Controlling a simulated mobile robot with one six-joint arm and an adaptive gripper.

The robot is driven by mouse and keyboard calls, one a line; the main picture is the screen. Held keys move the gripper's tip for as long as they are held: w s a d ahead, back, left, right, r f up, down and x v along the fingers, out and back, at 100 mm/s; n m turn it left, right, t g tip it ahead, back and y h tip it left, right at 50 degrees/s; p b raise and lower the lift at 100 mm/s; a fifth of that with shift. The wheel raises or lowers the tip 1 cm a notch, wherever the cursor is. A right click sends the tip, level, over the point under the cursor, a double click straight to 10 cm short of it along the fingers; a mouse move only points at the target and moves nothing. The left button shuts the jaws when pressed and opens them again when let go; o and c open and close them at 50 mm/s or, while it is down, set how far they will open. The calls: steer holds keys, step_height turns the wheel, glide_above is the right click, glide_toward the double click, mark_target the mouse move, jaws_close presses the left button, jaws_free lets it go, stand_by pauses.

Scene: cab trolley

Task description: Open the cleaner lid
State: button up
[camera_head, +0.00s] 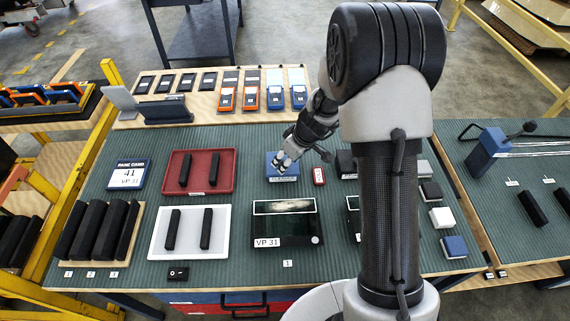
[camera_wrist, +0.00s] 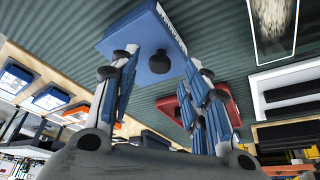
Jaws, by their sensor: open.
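The cleaner is a blue box (camera_head: 272,173) with a white label on its front edge, standing at the back middle of the green ribbed table. My gripper (camera_head: 286,161) is over it and hides part of its top. In the wrist view the blue cleaner (camera_wrist: 140,30) shows beyond my fingertips, with a dark round knob (camera_wrist: 160,62) on its lid. My gripper (camera_wrist: 162,66) is open, with one finger on each side of the knob. I cannot tell whether the fingers touch the lid.
Several orange and blue devices (camera_head: 251,97) stand on the wooden shelf behind.

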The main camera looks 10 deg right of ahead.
steer(key=shift+x, duration=1.1)
steer(key=shift+c, duration=0.6)
jaws_close()
